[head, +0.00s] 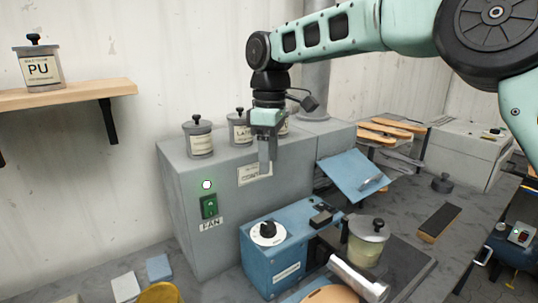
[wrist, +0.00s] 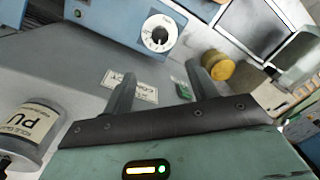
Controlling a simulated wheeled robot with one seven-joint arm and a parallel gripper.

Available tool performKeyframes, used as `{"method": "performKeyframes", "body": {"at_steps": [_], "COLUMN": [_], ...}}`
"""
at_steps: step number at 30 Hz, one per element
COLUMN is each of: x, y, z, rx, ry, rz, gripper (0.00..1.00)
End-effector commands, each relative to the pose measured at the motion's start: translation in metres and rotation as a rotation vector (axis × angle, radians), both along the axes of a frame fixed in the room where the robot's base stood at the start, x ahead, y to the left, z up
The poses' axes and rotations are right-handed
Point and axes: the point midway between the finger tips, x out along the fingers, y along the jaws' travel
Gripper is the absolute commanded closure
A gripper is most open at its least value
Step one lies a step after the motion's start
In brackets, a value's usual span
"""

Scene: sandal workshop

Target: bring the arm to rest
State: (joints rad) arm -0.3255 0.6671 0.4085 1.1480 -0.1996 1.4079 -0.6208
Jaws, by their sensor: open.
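My gripper (head: 265,165) hangs pointing down from my pale green arm, in front of the grey cabinet (head: 180,225) and above the blue machine with a dial (head: 285,270) in the head view. In the wrist view, the two fingers of my gripper (wrist: 160,88) stand apart with nothing between them. The gap is empty, so it is open. The gripper partly hides the lidded jars on the cabinet top. Whether the fingers touch the cabinet front is hard to tell from the head view.
Lidded jars (head: 198,140) stand on the cabinet close to my gripper. A jar marked PU (wrist: 30,130) is near it in the wrist view. A glass jar (head: 367,243) stands right of the blue machine. A wooden shelf (head: 70,95) is at left. Open wall space lies between.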

Motion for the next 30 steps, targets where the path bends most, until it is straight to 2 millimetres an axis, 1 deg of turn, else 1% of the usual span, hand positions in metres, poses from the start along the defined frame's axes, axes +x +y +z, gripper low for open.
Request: {"method": "performKeyframes", "body": {"at_steps": [4, 14, 17, 20, 23, 24, 26, 27, 29, 30], "x": [0.000, 0.000, -0.012, -0.040, -0.079, -0.096, -0.121, -0.138, -0.163, -0.180], "y": [0.000, 0.000, 0.001, 0.003, 0.001, -0.002, -0.007, -0.012, -0.021, -0.029], "z": [0.007, 0.007, 0.006, 0.001, -0.009, -0.014, -0.022, -0.028, -0.038, -0.045], "rx": [0.000, 0.000, 0.002, 0.006, 0.011, 0.016, 0.018, 0.020, 0.022, 0.022], "ry": [0.000, 0.000, -0.002, -0.002, -0.002, -0.002, -0.002, -0.003, -0.003, -0.004], "rz": [0.000, 0.000, -0.008, -0.038, -0.090, -0.115, -0.155, -0.186, -0.234, -0.267], "gripper": [0.42, 0.42, 0.42, 0.42, 0.42, 0.42, 0.42, 0.42, 0.42, 0.42]}}
